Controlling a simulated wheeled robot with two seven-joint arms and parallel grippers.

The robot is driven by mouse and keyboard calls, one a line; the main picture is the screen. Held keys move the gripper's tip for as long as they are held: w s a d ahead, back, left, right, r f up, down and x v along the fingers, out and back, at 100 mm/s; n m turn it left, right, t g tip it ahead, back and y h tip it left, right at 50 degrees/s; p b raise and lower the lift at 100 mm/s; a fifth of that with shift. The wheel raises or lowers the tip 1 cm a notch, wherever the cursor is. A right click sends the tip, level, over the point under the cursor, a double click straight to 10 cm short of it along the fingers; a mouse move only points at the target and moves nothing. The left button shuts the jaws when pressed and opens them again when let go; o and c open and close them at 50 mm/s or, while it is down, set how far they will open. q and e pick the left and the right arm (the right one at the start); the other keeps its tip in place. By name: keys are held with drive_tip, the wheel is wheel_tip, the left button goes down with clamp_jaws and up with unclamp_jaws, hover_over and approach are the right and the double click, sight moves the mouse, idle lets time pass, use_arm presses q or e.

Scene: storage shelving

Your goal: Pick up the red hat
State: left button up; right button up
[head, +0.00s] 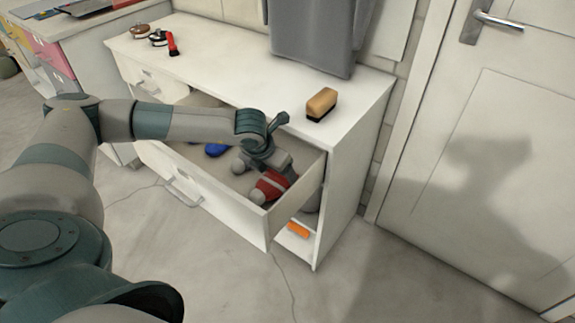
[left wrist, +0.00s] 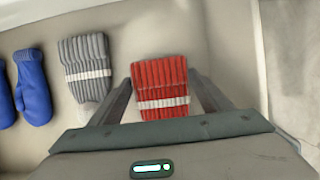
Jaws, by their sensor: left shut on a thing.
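The red hat (head: 269,188) is a ribbed knit hat with a white band and a grey pompom, in the right part of the open drawer (head: 232,216). It also shows in the left wrist view (left wrist: 160,79), between the two fingers. My left gripper (head: 275,176) reaches down into the drawer and is shut on the red hat. In the left wrist view the fingers (left wrist: 160,95) stand on either side of it. Part of the hat is hidden by the gripper. My right gripper is in neither view.
A grey hat (left wrist: 86,66) with a white band lies left of the red hat. Blue mittens (left wrist: 31,84) lie farther left. A brush (head: 321,103) and shoe-care items (head: 158,38) stand on the cabinet top. An orange item (head: 298,229) sits on the low shelf. A door is at right.

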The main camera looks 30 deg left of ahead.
sight(275, 181)
use_arm(q)
drive_tip(key=shift+s+a, duration=0.1)
drive_tip(key=shift+s, duration=0.95)
wheel_tip(275, 181, up, 14)
drive_tip(key=shift+w, duration=0.15)
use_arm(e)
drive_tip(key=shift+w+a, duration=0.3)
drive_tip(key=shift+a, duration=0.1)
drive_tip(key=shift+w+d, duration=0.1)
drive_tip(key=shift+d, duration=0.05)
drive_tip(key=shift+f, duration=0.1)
